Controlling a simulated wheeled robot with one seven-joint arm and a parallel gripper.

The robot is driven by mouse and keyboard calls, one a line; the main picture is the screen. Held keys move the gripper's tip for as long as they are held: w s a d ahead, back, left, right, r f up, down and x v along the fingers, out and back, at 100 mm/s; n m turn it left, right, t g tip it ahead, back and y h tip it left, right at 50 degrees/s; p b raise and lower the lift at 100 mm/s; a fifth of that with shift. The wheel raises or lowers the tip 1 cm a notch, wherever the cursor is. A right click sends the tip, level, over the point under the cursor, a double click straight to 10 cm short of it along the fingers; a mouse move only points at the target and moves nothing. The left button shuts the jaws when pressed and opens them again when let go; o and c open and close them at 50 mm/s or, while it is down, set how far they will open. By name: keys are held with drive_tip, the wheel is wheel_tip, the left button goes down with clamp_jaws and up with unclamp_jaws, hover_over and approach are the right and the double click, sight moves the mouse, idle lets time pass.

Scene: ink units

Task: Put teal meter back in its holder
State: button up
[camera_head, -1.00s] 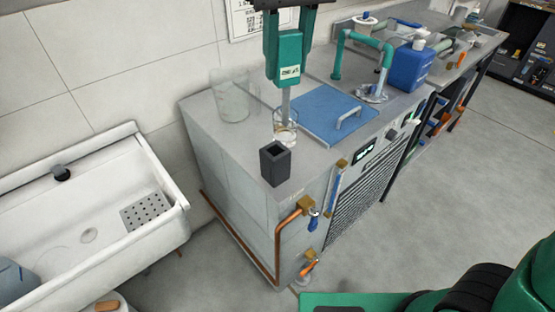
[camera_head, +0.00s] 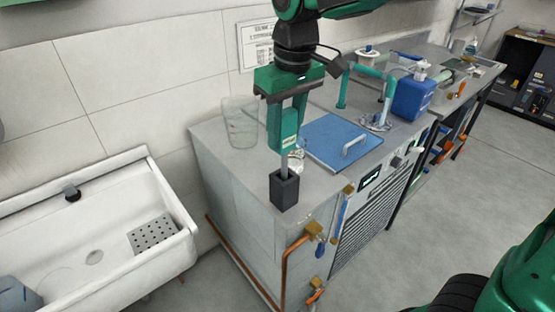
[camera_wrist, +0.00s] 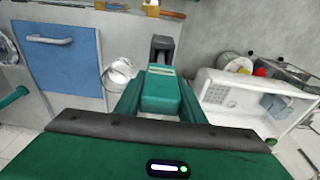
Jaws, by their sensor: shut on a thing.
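The teal meter (camera_head: 289,128) hangs upright between the fingers of my gripper (camera_head: 286,112), which is shut on its body. Its grey stem points down to the small dark square holder (camera_head: 284,190) at the front corner of the steel counter. In the head view the stem's lower end meets the holder's opening; I cannot tell how deep it goes. In the wrist view the teal meter (camera_wrist: 160,92) sits between the fingers (camera_wrist: 160,100), and the dark holder (camera_wrist: 162,48) shows just beyond it. The stem is hidden there.
A small glass beaker (camera_wrist: 118,72) stands close beside the holder. A large clear glass (camera_head: 241,122) stands behind at left. A blue lid with a handle (camera_head: 340,140) lies to the right. A white sink (camera_head: 100,235) is left of the counter.

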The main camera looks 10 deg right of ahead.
sight(290, 114)
wheel_tip(290, 114, down, 8)
drive_tip(key=shift+r, duration=0.25)
drive_tip(key=o, duration=1.1)
drive_tip(key=shift+r, duration=0.1)
drive_tip(key=r, duration=0.8)
drive_tip(key=s+r, duration=0.1)
drive_tip(key=r, duration=0.3)
drive_tip(key=shift+s+d, duration=0.1)
drive_tip(key=shift+d, duration=0.3)
drive_tip(key=shift+f, duration=0.1)
